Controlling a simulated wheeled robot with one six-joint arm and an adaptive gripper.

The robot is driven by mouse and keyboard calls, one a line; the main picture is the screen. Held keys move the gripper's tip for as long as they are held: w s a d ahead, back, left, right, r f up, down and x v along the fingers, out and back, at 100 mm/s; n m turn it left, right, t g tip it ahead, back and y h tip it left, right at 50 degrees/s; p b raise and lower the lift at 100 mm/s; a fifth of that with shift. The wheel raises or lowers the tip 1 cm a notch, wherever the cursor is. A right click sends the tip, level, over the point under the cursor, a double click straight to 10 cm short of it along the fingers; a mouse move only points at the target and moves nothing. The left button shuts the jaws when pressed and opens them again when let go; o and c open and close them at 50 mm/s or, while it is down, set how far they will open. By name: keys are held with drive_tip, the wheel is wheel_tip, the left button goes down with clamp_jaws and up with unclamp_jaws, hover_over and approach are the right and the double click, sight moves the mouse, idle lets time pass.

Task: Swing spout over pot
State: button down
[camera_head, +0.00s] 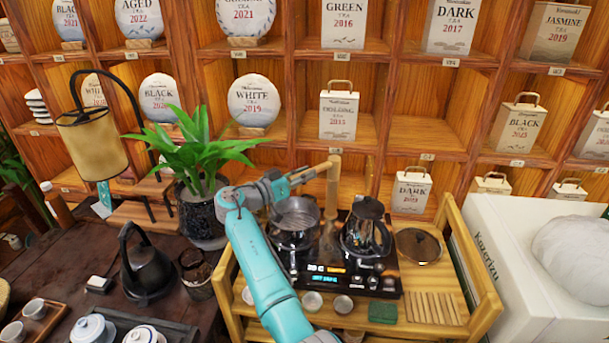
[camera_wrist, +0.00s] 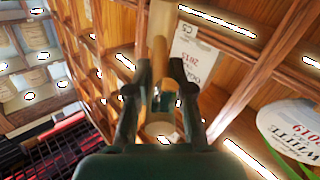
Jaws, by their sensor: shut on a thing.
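The tan spout stands as an upright post (camera_head: 333,188) at the back of the black stove, with a short arm (camera_head: 318,170) reaching left from near its top. My gripper (camera_head: 302,177) is at the left end of that arm. In the wrist view its two dark fingers (camera_wrist: 161,98) are closed around the tan spout (camera_wrist: 160,127). The open pot (camera_head: 295,214) sits on the left of the stove, below my gripper. My arm hides part of the pot's left side. I cannot tell whether the spout's outlet lies exactly above the pot's mouth.
A dark glass kettle (camera_head: 367,232) stands on the stove's right side, close to the post. A round lid (camera_head: 418,245) lies on the wooden cart (camera_head: 473,318). A potted plant (camera_head: 201,210) stands left of my arm. Shelves with tea boxes rise close behind.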

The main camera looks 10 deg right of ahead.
drive_tip(key=c, duration=1)
unclamp_jaws()
drive_tip(key=shift+c, duration=0.2)
drive_tip(key=v, duration=1.2)
drive_tip(key=shift+f, duration=0.1)
